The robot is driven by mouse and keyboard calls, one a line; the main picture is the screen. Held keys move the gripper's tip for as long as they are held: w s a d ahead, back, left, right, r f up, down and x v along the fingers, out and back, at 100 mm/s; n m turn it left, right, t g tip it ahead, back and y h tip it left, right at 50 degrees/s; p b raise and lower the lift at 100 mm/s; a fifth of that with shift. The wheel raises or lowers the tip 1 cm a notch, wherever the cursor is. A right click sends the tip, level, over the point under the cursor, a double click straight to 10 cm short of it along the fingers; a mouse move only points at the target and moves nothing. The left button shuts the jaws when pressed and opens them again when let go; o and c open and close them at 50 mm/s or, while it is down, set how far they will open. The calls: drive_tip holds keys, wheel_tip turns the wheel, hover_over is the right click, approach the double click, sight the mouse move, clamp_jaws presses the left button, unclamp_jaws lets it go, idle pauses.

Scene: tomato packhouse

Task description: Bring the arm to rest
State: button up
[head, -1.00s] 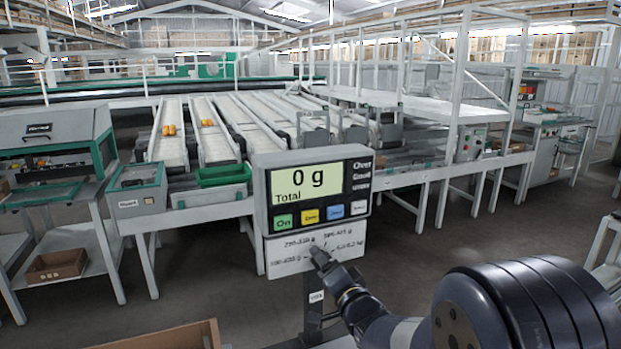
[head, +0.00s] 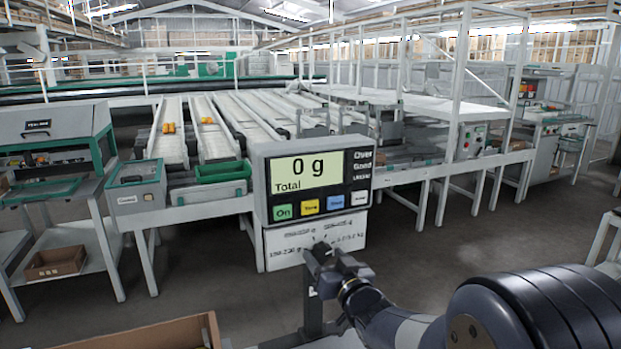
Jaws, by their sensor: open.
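My gripper (head: 316,250) is at the lower middle of the head view, in front of the lower white panel of the scale display (head: 318,183). Its jaws are small and dark, stand open and hold nothing that I can see. My arm runs from there to the lower right corner. The display reads 0 g Total, with a row of coloured buttons below the screen. The gripper covers part of the printed weight ranges and of the post under the display. I cannot tell the gap between gripper and panel.
A cardboard box (head: 212,330) stands at the bottom left, cut by the frame edge. Sorting lanes (head: 222,143) with a few orange tomatoes lie behind the display. A bench with a brown box (head: 55,263) stands at the left. Floor (head: 420,245) shows free at right.

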drive_tip(key=n, duration=1)
drive_tip(key=shift+n+p, duration=0.95)
drive_tip(key=shift+n, duration=0.85)
drive_tip(key=shift+d, duration=0.15)
